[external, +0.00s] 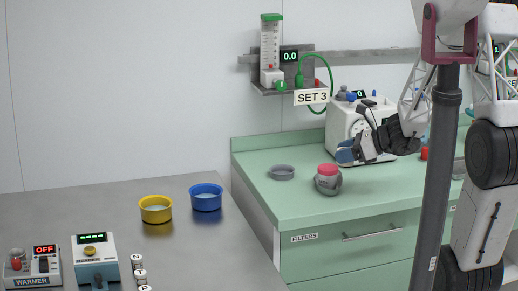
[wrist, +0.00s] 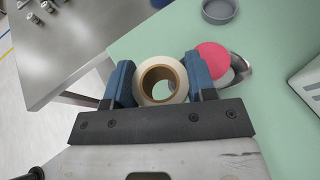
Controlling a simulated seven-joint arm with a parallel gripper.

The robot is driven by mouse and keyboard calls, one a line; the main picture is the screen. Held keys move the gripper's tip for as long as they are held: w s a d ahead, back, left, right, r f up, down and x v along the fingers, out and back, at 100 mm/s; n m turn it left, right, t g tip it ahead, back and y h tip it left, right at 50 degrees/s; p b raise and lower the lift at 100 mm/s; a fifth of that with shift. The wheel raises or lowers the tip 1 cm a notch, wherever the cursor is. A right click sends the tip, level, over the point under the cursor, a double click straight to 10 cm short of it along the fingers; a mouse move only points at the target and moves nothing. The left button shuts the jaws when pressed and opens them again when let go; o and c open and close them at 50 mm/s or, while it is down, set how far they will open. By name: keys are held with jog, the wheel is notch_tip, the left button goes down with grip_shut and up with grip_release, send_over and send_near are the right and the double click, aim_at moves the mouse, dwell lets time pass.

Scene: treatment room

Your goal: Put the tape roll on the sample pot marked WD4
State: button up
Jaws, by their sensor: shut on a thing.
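My gripper (wrist: 160,84) is shut on the tape roll (wrist: 147,77), a cream roll with a brown core, held between its two blue fingers in the wrist view. In the external view my gripper (external: 347,153) is above the green counter, to the right of and above a pot; the roll cannot be made out there. The sample pot (external: 327,181) has a red lid and a pale label too small to read. Its red lid (wrist: 211,58) shows just right of the fingers in the wrist view, partly covered by the right finger.
A shallow grey dish (external: 282,172) sits left of the pot on the green counter (external: 300,205). A white machine (external: 350,119) stands behind my gripper. The steel table (external: 100,205) at left holds yellow (external: 156,209) and blue (external: 206,197) bowls and control boxes.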

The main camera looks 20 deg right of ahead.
send_over(327, 167)
jog(key=shift+f, duration=0.4)
jog(key=shift+f, duration=0.15)
jog(key=shift+f, duration=1.65)
jog(key=shift+f, duration=0.15)
jog(key=o, duration=0.9)
jog(key=shift+s+r, duration=0.1)
jog(key=shift+r, duration=0.1)
jog(key=v, duration=1.2)
